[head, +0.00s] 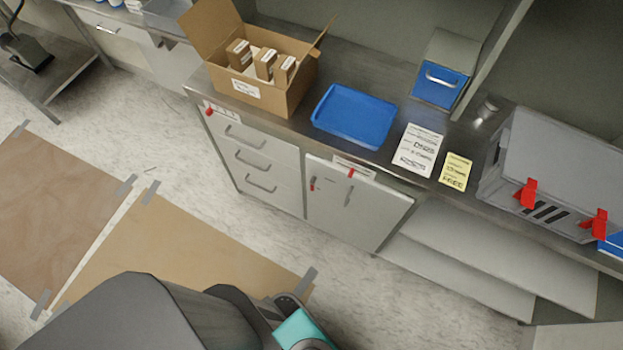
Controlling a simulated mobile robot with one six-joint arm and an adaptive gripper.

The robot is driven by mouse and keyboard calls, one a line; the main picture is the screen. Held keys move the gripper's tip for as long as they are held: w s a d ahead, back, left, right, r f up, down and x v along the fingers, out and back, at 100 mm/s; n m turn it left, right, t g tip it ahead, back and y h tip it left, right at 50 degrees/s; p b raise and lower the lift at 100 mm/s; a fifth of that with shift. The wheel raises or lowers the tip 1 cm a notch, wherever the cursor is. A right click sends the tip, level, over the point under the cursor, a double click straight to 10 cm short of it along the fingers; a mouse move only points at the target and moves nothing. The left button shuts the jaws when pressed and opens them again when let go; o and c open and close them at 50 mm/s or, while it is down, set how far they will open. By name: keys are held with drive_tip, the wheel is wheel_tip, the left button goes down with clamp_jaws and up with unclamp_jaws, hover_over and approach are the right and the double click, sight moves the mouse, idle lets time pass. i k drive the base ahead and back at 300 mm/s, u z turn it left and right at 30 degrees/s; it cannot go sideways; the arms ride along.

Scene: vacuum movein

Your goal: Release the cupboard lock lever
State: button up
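The cupboard (365,218) is a light grey door under the counter, right of a stack of drawers. It looks closed. A small red piece (350,173) sits at its top edge beside a white label, and another small red piece (312,184) is near the door's upper left. I cannot tell for certain which one is the lock lever; both are too small to show their setting. A vertical handle (347,197) is on the door. My gripper is not in view; only dark parts of my body and arm with a teal cap show at the bottom, apart from the cupboard.
Drawers (262,166) with a red tab (209,111) stand left of the cupboard; open shelves (480,240) are right. On the counter are an open cardboard box (285,103), blue tray (352,117), papers (417,150) and grey case (560,165). Brown floor sheets (180,255) lie in front.

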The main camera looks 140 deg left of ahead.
sight(313, 178)
drive_tip(key=u, duration=1.25)
drive_tip(key=i, duration=0.1)
drive_tip(key=u, duration=3.15)
drive_tip(key=i, duration=0.45)
